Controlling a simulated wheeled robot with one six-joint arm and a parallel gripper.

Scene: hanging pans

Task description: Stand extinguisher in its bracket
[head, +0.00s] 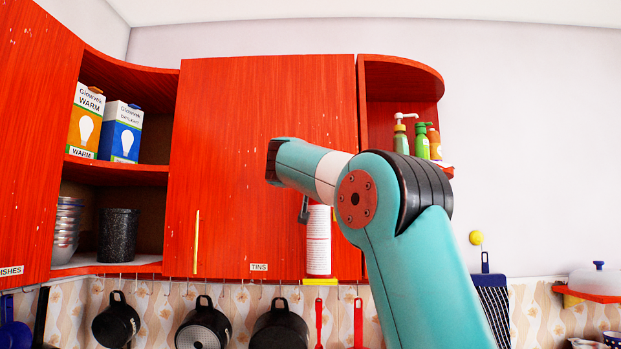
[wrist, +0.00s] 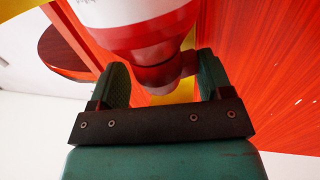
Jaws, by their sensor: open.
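The extinguisher (head: 318,240), red with a white label, stands upright at the front of the red cabinet door. Its base is at the yellow bracket (head: 320,282), whose ledge shows below it. In the wrist view the extinguisher (wrist: 150,42) fills the top middle, and yellow bracket parts (wrist: 181,92) show behind it. My gripper (wrist: 163,80) is open, with one finger on each side of the extinguisher's narrow red end. I cannot tell whether a finger touches it. In the head view my arm hides the extinguisher's top and most of the gripper.
An open shelf at left holds bulb boxes (head: 103,125) and a dark pot (head: 118,235). A corner shelf at right holds bottles (head: 422,140). Pans (head: 203,327) and utensils hang below. The wall at upper right is clear.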

